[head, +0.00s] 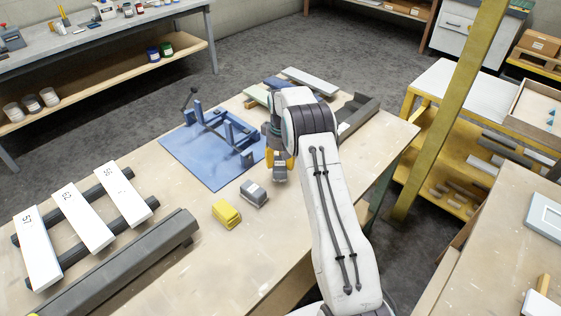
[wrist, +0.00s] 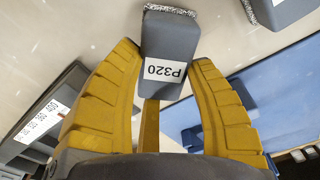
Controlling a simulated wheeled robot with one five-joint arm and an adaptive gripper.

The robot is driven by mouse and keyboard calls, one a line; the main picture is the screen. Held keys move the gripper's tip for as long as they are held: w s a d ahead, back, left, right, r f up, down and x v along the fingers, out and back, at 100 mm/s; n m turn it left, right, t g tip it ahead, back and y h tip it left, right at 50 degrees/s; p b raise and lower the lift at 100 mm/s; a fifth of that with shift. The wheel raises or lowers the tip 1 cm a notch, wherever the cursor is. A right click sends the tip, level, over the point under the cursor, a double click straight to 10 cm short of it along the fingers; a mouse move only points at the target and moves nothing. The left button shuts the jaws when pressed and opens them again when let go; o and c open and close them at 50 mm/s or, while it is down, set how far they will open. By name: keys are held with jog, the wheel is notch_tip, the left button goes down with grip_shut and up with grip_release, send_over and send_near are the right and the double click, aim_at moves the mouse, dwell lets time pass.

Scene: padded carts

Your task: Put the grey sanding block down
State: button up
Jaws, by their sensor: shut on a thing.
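A grey sanding block (wrist: 168,45) with a rough pale edge and a white P320 label is held between the yellow fingers of my gripper (wrist: 166,56) in the wrist view. In the head view the held block (head: 280,173) shows below my gripper (head: 279,160), over the wooden bench. I cannot tell whether its underside touches the bench. A second grey block (head: 254,194) lies on the bench just left of it, and also shows at the top right of the wrist view (wrist: 280,10).
A yellow block (head: 226,213) lies left of the second grey block. A blue mat (head: 188,164) with a blue fixture lies behind. White numbered boards (head: 82,218) rest on dark bars at left, near a long dark beam (head: 125,270). Bare bench lies in front of the blocks.

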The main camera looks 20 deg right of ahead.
jog(key=shift+f, duration=1.05)
jog(key=shift+f, duration=0.15)
jog(key=o, duration=1.1)
jog(key=shift+o, duration=0.2)
